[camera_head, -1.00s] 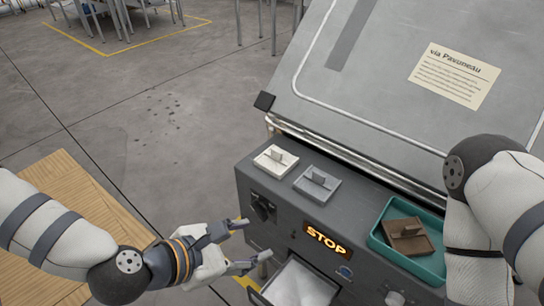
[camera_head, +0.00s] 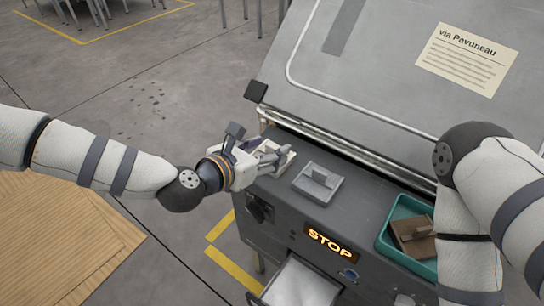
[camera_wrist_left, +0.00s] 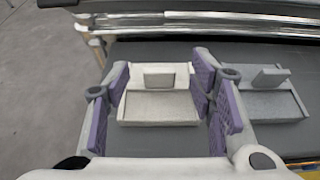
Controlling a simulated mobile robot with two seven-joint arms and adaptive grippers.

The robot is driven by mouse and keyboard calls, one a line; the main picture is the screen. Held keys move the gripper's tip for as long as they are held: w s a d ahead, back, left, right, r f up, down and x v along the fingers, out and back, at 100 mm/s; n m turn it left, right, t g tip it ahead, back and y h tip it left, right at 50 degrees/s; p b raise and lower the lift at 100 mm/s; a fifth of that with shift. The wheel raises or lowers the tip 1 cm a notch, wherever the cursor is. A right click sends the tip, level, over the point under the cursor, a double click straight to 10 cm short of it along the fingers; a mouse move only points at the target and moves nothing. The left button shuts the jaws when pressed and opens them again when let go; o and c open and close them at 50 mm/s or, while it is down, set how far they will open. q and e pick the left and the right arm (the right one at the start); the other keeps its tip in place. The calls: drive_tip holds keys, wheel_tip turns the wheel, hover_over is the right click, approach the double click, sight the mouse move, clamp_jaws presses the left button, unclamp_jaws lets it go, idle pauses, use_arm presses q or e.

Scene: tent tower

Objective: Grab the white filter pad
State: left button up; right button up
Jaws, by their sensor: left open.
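The white filter pad (camera_head: 288,155), a square tray-like piece with an upright tab, sits on the back left corner of the grey machine's top. My left gripper (camera_head: 256,146) is at it from the left and hides part of it in the head view. In the left wrist view the pad (camera_wrist_left: 158,106) shows between the open purple-lined fingers, its tab upright. The fingers stand on either side of it; whether they touch it I cannot tell. The pad still rests on the machine. My right gripper is out of view, though the right arm shows.
A grey pad (camera_head: 318,184) of like shape sits close to the right of the white one. A teal tray (camera_head: 385,240) holds a brown pad (camera_head: 413,236). An open drawer (camera_head: 262,299) with white contents juts out below the STOP sign (camera_head: 330,244). The sloping lid rises behind.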

use_arm(q)
clamp_jaws()
